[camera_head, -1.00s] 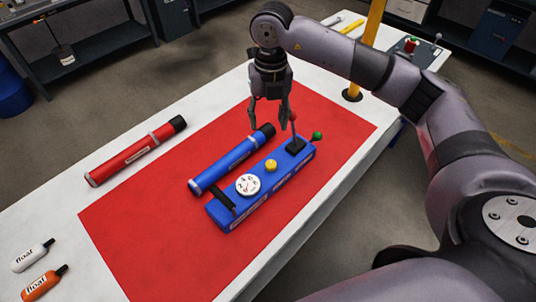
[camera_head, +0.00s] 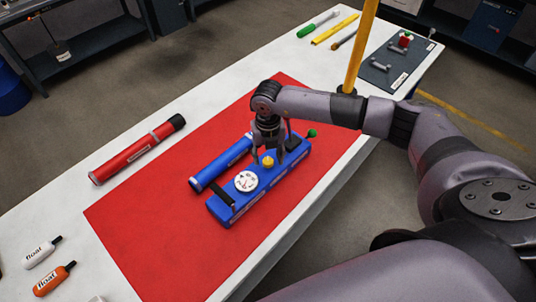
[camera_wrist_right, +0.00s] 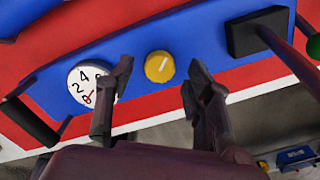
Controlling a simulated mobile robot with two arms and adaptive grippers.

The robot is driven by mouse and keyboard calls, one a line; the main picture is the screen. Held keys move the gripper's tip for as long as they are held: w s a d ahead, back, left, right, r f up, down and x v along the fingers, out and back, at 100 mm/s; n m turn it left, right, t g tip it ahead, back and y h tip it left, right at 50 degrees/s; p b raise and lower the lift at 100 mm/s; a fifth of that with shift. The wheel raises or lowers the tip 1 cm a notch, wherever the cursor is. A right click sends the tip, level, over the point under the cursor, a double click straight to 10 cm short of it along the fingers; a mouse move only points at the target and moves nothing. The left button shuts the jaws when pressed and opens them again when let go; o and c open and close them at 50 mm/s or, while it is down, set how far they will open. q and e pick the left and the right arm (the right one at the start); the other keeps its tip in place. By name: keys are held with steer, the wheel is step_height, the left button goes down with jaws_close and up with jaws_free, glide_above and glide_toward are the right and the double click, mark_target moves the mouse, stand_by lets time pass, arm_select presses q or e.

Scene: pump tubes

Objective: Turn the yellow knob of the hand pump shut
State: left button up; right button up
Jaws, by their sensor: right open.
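The blue hand pump (camera_head: 230,208) lies on the red mat, with a white dial gauge (camera_head: 246,181) and a small yellow knob (camera_head: 268,162) on its top. In the right wrist view the yellow knob (camera_wrist_right: 159,67) shows a pale line across its face, tilted up to the right. My right gripper (camera_head: 262,158) is open, just above the pump at the knob. In the wrist view its fingers (camera_wrist_right: 157,88) stand on either side of the knob, apart from it, with the dial (camera_wrist_right: 91,84) beyond the left finger. My left gripper is not in view.
A blue tube (camera_head: 212,168) lies along the pump's left side. A red tube (camera_head: 137,150) lies on the white table, beside the red mat (camera_head: 130,235). The pump's lever with a green tip (camera_head: 312,133) is close behind my gripper. A yellow post (camera_head: 361,50) stands by the table's right edge.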

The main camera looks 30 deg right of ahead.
steer(key=shift+f, duration=0.65)
steer(key=shift+c, duration=0.6)
jaws_close()
